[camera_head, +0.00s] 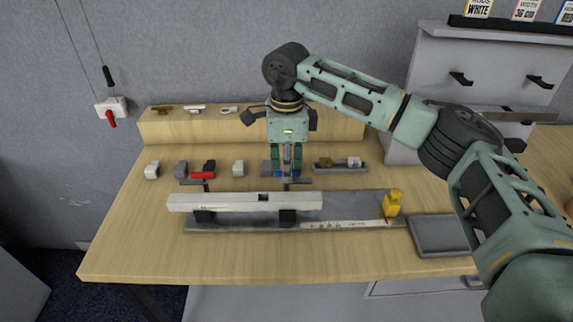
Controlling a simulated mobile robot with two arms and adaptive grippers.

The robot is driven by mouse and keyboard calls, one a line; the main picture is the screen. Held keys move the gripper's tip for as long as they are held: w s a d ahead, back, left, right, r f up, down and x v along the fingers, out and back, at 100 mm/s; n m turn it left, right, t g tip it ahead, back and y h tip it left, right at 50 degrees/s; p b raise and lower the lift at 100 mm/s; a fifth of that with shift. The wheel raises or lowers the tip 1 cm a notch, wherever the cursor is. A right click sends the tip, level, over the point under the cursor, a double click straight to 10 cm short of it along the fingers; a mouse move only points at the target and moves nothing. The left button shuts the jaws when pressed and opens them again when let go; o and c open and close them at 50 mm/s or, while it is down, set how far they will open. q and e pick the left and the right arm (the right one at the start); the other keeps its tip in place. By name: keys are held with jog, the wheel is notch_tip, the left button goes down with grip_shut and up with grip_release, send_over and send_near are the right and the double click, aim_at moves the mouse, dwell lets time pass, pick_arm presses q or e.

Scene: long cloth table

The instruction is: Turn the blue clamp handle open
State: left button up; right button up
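The blue clamp handle (280,174) is mostly hidden in the head view; only small blue patches show under my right gripper. Its dark clamp stands behind the long pale bar, right of the middle. My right gripper (287,170) points straight down over this clamp, with its green fingers on either side of a grey upright part. I cannot tell whether the fingers touch the handle or have closed on it. A second clamp with a red handle (203,175) stands to the left, its handle lying sideways. My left gripper is not in view.
The pale bar (240,202) lies across a grey fixture plate (340,207) with a yellow block (392,204) at its right. Several small blocks stand behind. A raised wooden shelf (180,128) edges the back; a grey tray (440,235) lies right. The front-left tabletop is clear.

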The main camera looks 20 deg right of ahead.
notch_tip(320, 180, up, 12)
dwell(0.5)
